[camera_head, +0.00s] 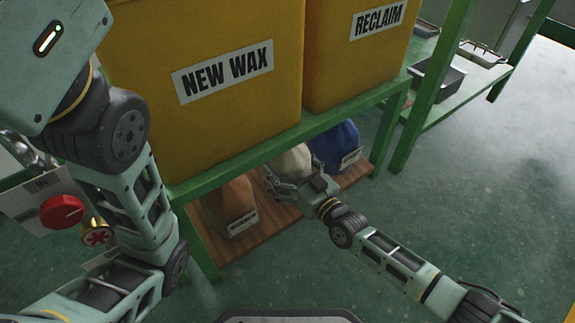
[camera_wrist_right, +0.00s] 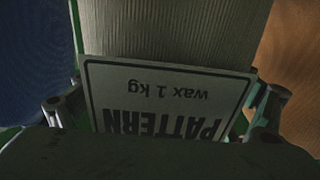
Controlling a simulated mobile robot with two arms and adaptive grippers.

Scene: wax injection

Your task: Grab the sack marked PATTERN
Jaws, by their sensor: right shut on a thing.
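The sack marked PATTERN (camera_head: 292,162) is cream-coloured and stands on the low wooden shelf between an orange sack (camera_head: 228,201) and a blue sack (camera_head: 333,142). In the right wrist view its body (camera_wrist_right: 175,32) fills the middle, and its label (camera_wrist_right: 168,100) reads PATTERN, wax 1 kg, upside down. My right gripper (camera_head: 284,187) is at the front of this sack and shut on it, with a finger at either side of the label in the wrist view. My left arm comes in at the left; its gripper is not in view.
Yellow bins marked NEW WAX (camera_head: 215,110) and RECLAIM (camera_head: 360,60) stand on the green rack just above the sacks. A green rack post (camera_head: 391,130) rises right of the blue sack. A red knob (camera_head: 62,211) is at the left. The floor (camera_head: 480,190) at right is clear.

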